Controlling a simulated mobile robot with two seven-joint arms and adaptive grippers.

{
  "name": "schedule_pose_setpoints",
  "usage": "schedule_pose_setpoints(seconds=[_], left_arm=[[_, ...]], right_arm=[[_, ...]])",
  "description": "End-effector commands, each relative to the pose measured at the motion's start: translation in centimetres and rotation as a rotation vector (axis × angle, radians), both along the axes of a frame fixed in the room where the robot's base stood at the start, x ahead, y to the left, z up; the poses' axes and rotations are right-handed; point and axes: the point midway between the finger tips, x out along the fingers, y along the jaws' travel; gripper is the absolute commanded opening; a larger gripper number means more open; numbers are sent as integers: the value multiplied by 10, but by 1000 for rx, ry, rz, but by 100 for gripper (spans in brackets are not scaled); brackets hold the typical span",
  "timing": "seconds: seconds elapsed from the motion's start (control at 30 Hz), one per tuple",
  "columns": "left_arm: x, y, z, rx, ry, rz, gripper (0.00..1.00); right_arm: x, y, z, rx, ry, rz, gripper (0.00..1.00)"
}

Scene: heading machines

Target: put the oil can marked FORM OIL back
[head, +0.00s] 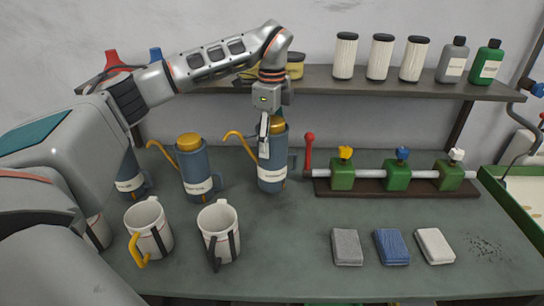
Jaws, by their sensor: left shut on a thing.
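A blue oil can (271,165) with a white label and an orange spout stands upright at the back middle of the bench. My left gripper (265,134) points down and is shut on this can near its top. I cannot tell whether its base touches the bench. A second blue can (195,172) with a yellow-orange top and spout stands to its left. A third blue can (130,178) is farther left, partly hidden by my arm. The label lettering is too small to read, so I cannot tell which is FORM OIL. My right gripper is not in view.
Mugs (149,232) (219,232) stand at the front left of the bench (300,235). A valve manifold (397,177) with a red lever is right of the held can. Folded cloths (391,247) lie in front of it. The wall shelf (330,86) holds filters (345,56) and bottles (487,63).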

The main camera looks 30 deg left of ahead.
Motion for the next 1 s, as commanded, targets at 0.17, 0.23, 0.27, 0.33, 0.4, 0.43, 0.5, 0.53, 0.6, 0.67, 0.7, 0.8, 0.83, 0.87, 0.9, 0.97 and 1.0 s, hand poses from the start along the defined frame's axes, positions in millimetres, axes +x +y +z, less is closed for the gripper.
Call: schedule_pose_setpoints(seconds=[0.17, 0.23, 0.27, 0.33, 0.4, 0.43, 0.5, 0.53, 0.6, 0.67, 0.7, 0.8, 0.83, 0.87, 0.9, 0.97, 1.0], left_arm=[[1, 0, -16, -2, -2, 0, 3], [1, 0, -19, -2, -2, 0, 3], [0, 0, -20, -2, -1, 0, 3], [0, 0, -27, -1, 1, 0, 3], [0, 0, -35, -1, 1, 1, 3], [0, 0, -40, -1, 2, 1, 3], [0, 0, -49, -1, 1, 0, 3], [0, 0, -52, -1, 0, 0, 3], [0, 0, -55, -1, -2, 0, 3], [1, 0, -55, -2, -3, 0, 3], [1, 0, -54, -2, -3, 0, 3], [1, 0, -54, -1, -3, 0, 3], [1, 0, -55, -1, -3, 0, 3], [1, 0, -55, -1, -2, 0, 3], [1, 0, -57, -1, -2, 0, 3], [1, 0, -58, -1, -2, 0, 3], [0, 0, -59, 0, 0, 0, 69]], right_arm=[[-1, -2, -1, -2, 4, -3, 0], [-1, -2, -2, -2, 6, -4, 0], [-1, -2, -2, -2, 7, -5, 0], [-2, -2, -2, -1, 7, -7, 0], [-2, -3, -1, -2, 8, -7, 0], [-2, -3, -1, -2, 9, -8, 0], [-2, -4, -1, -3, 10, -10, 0], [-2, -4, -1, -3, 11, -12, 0], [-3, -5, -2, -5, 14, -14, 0], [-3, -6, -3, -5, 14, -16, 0], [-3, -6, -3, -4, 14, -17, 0], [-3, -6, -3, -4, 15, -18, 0], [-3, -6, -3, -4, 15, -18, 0], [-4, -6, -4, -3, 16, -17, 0], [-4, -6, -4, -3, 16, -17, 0], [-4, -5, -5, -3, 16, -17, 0], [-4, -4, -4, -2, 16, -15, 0]])
